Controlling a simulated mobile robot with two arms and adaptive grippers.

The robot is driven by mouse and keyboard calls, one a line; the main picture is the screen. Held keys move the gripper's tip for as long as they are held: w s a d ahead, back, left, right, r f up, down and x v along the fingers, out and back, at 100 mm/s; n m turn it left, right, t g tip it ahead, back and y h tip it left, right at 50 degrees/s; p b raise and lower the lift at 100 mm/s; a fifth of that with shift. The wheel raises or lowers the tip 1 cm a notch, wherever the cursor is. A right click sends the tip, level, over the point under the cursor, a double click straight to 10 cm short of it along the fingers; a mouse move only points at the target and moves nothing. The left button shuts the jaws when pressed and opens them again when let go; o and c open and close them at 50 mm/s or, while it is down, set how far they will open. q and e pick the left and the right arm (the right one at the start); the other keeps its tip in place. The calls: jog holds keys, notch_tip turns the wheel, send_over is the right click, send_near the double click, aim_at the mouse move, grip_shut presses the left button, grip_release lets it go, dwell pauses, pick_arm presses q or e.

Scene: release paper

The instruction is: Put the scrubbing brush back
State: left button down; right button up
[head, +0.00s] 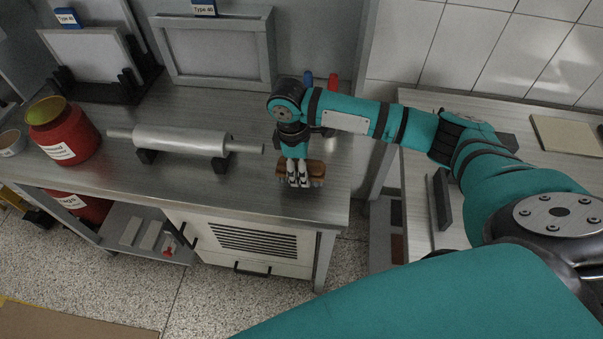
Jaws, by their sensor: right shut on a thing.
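The scrubbing brush (316,170) is a small brown block at the right end of the metal workbench (190,97), close to its front edge. My right gripper (298,181) points down over the brush and is shut on it. The fingers cover the middle of the brush, and its ends show on both sides. I cannot tell whether the brush touches the bench top or is just above it. My left gripper is not in view.
A metal roller (180,140) rests on black supports left of the brush. A red labelled container (65,135) stands farther left. Framed panels stand behind, one grey (215,50). Blue (307,80) and red (332,84) items stand behind my gripper. Another table (490,115) is at right.

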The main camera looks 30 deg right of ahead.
jog(key=shift+f+p, duration=0.3)
jog(key=shift+f, duration=1.3)
jog(key=shift+s+f, duration=0.1)
jog(key=o, duration=1.1)
jog(key=r, duration=0.4)
jog(key=r+b, duration=0.1)
jog(key=r, duration=0.3)
jog(key=w+a+r, duration=0.1)
jog(key=r, duration=0.3)
jog(key=shift+a+r+b, duration=0.1)
jog(key=shift+b, duration=0.3)
